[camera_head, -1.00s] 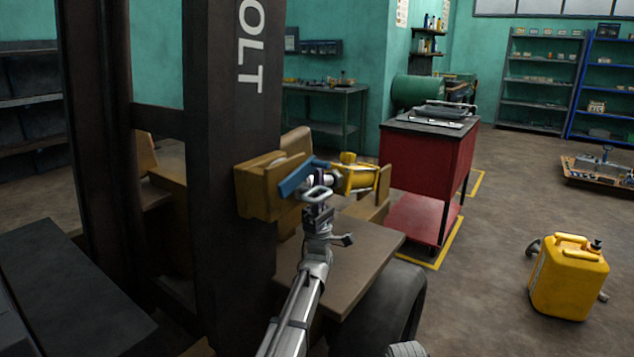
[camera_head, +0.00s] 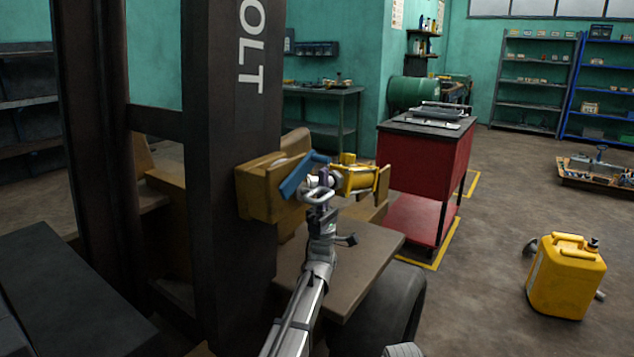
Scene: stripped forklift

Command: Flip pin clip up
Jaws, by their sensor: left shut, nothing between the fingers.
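A blue clip (camera_head: 300,178) sits tilted at the side of the tan bracket (camera_head: 258,192) on the forklift mast (camera_head: 232,120). Its upper end points to the upper right. A yellow cylinder (camera_head: 357,179) lies to the right of the clip, between the bracket's parts. My left gripper (camera_head: 322,190) is at the lower right of the clip, shut and empty, its tips close to the pin area in front of the yellow cylinder. I cannot tell whether it touches the clip. The pin itself is mostly hidden behind the gripper.
A flat brown plate (camera_head: 345,262) and a dark wheel (camera_head: 385,305) lie below the bracket. A red cart (camera_head: 425,165) stands behind to the right. A yellow canister (camera_head: 567,280) stands on the floor at right. Open floor lies between them.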

